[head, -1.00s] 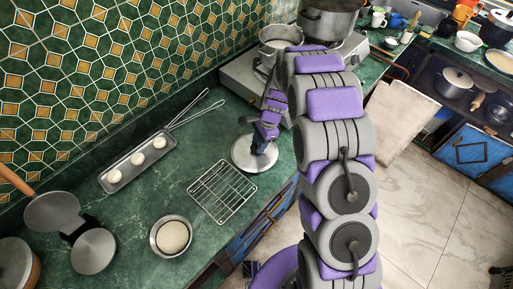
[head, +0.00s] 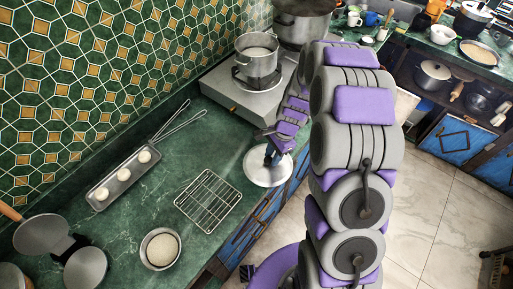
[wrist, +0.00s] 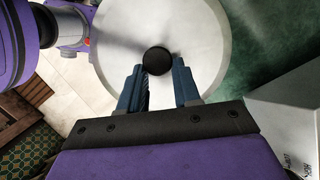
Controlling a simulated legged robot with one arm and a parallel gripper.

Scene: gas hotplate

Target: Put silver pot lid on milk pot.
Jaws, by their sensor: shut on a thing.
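The silver pot lid (head: 266,174) is a pale round disc with a black knob. My gripper (wrist: 158,66) is shut on the knob (wrist: 157,60), which sits between the two blue fingertips in the wrist view. The lid also fills the upper wrist view (wrist: 120,40) and hangs over the counter's front edge. The milk pot (head: 257,66) is a metal pot with pale contents and an open top. It stands on the hotplate (head: 232,92), behind and above the lid in the head view. My gripper is apart from the pot; its fingers are partly hidden in the head view.
A larger pot (head: 303,28) stands behind the milk pot, partly hidden by my arm. A wire rack (head: 208,201), a bowl (head: 160,249) and a tray with pale round pieces (head: 123,181) lie on the counter. Bare counter lies between rack and hotplate.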

